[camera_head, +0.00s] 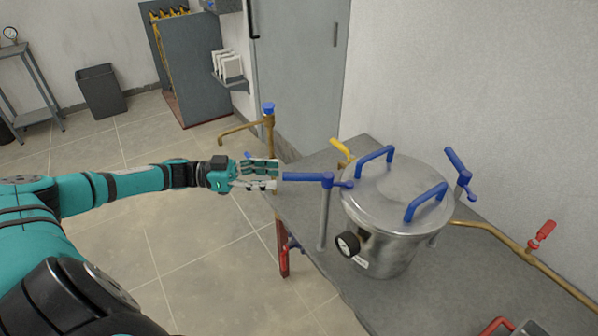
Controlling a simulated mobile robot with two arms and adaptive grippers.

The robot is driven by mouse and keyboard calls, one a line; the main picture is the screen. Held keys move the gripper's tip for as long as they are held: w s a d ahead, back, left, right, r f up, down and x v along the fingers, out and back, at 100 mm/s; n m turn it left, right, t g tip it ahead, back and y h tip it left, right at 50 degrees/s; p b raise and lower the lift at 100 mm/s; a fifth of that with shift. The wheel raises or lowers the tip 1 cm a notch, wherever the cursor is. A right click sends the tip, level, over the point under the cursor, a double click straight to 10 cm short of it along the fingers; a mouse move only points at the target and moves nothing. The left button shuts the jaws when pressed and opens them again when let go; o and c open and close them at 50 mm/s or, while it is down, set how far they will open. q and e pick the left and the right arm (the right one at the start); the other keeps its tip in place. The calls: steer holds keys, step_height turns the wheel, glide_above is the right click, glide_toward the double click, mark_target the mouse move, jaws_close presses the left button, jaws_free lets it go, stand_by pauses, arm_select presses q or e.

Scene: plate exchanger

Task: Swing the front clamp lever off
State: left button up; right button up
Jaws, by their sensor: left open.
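A steel pot (385,240) with a round lid (398,190) and two blue lid handles stands on the grey bench. A blue clamp lever (308,177) sits on top of a steel post at the pot's left, its long arm pointing left. A second blue clamp lever (457,163) is at the pot's right. My left gripper (279,175) is open, level with the free end of the left lever, its fingertips right at that end. Whether they touch it is unclear. My right gripper is not in view.
A brass pipe with a blue knob (268,108) rises behind my left gripper. A yellow handle (340,149) is behind the pot. A brass pipe with a red handle (542,234) runs along the right of the bench (440,305). The floor at left is mostly clear.

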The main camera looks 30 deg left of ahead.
mark_target(294, 176)
arm_select(q)
steer(key=p+x, duration=0.1)
steer(key=x, duration=0.5)
steer(key=shift+d+r, duration=0.15)
steer(key=shift+w+d+p, duration=0.3)
steer(key=shift+w+d, duration=0.1)
steer(key=shift+d, duration=0.1)
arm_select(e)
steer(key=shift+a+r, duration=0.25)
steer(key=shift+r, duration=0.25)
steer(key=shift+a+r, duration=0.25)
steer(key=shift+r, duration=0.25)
arm_select(q)
jaws_close()
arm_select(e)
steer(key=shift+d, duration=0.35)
